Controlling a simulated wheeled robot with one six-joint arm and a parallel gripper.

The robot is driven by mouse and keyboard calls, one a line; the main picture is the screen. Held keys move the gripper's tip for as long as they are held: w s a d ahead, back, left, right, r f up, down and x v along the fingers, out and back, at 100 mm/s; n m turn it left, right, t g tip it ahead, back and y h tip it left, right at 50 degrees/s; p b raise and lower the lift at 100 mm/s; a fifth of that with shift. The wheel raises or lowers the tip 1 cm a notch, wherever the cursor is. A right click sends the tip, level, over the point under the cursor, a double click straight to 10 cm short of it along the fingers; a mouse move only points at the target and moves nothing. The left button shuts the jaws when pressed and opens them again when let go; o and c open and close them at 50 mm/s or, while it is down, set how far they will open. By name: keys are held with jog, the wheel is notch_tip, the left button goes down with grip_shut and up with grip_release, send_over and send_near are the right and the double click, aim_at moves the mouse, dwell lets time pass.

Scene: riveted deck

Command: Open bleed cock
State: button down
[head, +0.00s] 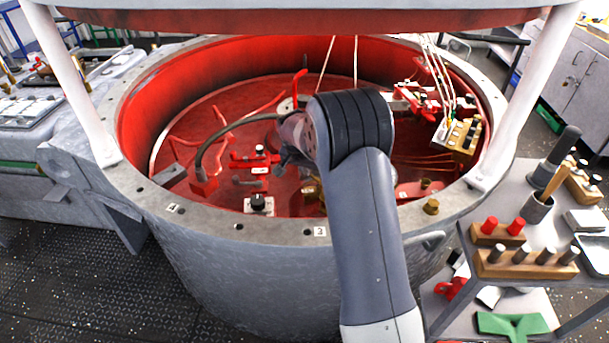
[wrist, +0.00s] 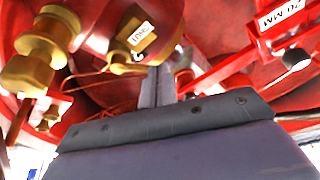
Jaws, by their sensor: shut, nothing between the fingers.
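My gripper (wrist: 158,78) is shut and empty in the wrist view, its fingers pointing away into the red drum (head: 225,125). A brass body with a white label (wrist: 135,38) is just beyond and left of the fingertips; I cannot tell whether they touch it. A stepped brass fitting (wrist: 42,48) is farther left. I cannot tell for sure which fitting is the bleed cock. In the head view my arm hides the gripper and much of the middle of the drum.
A red bar marked 20 MM (wrist: 281,14) is at the upper right of the wrist view. The drum holds a black knob on a white base (head: 258,203), red levers, a curved dark hose (head: 222,140) and a brass block with wires (head: 458,135). A tool cart (head: 530,235) stands right.

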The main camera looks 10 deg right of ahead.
jog(key=m, duration=0.1)
jog(key=w+d+m+b, duration=0.1)
jog(key=m, duration=0.1)
jog(key=m+g+h, duration=0.1)
jog(key=shift+w+d+f+b, duration=0.1)
jog(key=shift+w+d+b, duration=0.1)
jog(key=shift+w+b, duration=0.15)
jog(key=shift+w+d, duration=0.1)
jog(key=shift+d, duration=0.2)
dwell(0.4)
